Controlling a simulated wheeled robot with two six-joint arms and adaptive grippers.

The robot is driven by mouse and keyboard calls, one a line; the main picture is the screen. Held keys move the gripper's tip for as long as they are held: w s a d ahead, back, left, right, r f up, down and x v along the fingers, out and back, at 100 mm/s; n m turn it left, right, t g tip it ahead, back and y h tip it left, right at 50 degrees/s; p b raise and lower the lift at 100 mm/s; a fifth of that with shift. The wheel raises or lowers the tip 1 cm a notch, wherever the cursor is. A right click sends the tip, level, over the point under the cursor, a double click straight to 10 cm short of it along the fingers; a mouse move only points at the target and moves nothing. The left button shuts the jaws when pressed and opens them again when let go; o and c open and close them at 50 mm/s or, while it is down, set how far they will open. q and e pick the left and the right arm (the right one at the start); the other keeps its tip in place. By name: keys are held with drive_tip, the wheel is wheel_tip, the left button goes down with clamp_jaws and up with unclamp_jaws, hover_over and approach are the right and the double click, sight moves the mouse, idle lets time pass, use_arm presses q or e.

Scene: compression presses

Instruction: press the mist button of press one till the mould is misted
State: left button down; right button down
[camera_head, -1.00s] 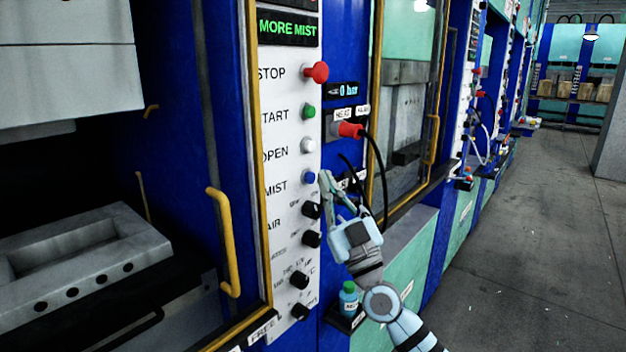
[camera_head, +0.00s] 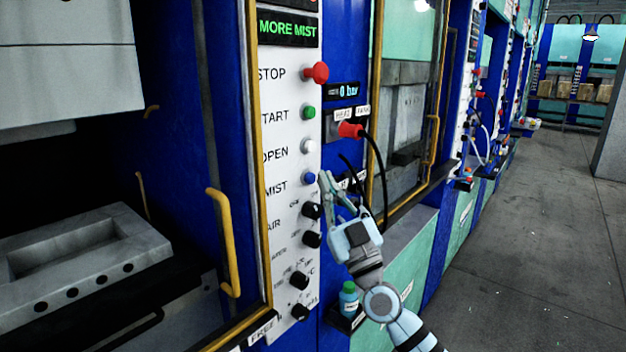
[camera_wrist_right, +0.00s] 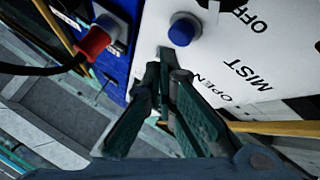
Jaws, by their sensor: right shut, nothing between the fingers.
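The blue MIST button (camera_head: 308,177) sits on the white control panel (camera_head: 283,235) of the near press, beside the label MIST. It also shows in the right wrist view (camera_wrist_right: 182,30). My right gripper (camera_head: 324,176) is shut and empty, with its tips just to the right of the button in the head view. In the right wrist view the fingertips (camera_wrist_right: 167,55) lie close below the button; I cannot tell whether they touch it. The display (camera_head: 287,29) reads MORE MIST in green. The grey mould (camera_head: 85,245) lies in the open press at left. My left gripper is out of view.
A red STOP button (camera_head: 316,73), a green START button (camera_head: 309,112) and a white OPEN button (camera_head: 308,146) sit above. Black knobs (camera_head: 311,240) sit below. A red plug (camera_head: 350,130) with a black cable hangs at right. A yellow handle (camera_head: 225,245) stands out at left.

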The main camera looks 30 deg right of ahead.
drive_tip(key=shift+w, duration=0.15)
drive_tip(key=shift+w+a, duration=0.15)
drive_tip(key=shift+w, duration=0.15)
drive_tip(key=shift+w+a, duration=0.1)
drive_tip(key=shift+w, duration=0.35)
idle(0.6)
drive_tip(key=shift+s, duration=0.1)
drive_tip(key=shift+s+d+p, duration=0.25)
drive_tip(key=shift+s+p, duration=0.3)
drive_tip(key=shift+s, duration=0.25)
